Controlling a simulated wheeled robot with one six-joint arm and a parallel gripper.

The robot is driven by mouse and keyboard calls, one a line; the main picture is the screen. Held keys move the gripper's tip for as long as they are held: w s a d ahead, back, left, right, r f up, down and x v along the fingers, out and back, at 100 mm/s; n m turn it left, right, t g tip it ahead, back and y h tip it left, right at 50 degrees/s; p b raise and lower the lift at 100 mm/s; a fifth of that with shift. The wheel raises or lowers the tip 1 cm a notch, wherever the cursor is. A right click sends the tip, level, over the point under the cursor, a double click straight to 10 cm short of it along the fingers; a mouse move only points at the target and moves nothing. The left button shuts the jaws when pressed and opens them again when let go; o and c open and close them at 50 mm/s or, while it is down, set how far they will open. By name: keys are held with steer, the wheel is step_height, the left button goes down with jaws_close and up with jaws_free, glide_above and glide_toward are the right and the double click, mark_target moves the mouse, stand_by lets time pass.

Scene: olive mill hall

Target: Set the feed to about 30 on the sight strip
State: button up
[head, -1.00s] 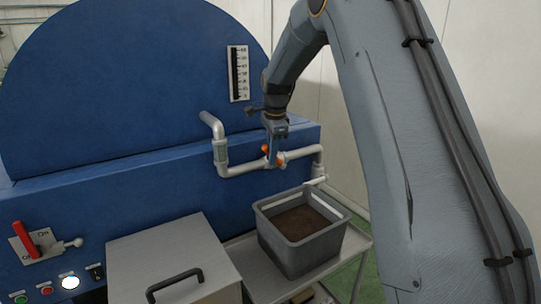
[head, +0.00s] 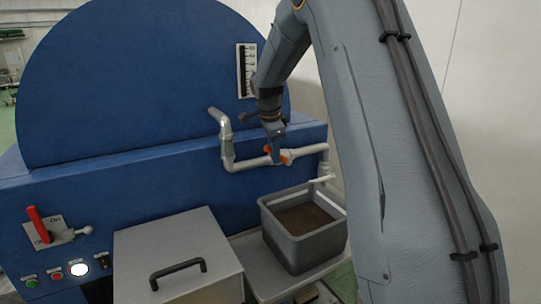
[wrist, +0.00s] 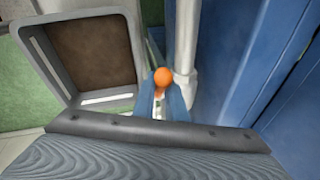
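The sight strip (head: 240,68) is a narrow white scale with a dark column on the blue machine's round face. My arm covers its right side, and its numbers are too small to read. A pale pipe (head: 240,165) runs along the machine's front and carries an orange valve handle (head: 287,156). My gripper (head: 275,157) is at this handle, pointing down. In the wrist view, the handle's round orange end (wrist: 161,76) sits between the tips of my two blue fingers, which look closed on it.
A grey bin (head: 270,228) holding brown material stands on a trolley below the pipe outlet. A grey box (head: 175,245) with a black handle is left of it. A red lever (head: 38,225) and several buttons are at far left.

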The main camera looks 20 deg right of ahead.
steer(key=o, duration=0.4)
steer(key=shift+s, duration=0.15)
steer(key=shift+p+v, duration=0.4)
steer(key=shift+v, duration=0.35)
steer(key=p+v, duration=0.3)
steer(key=v, duration=0.3)
steer(key=shift+r, duration=0.2)
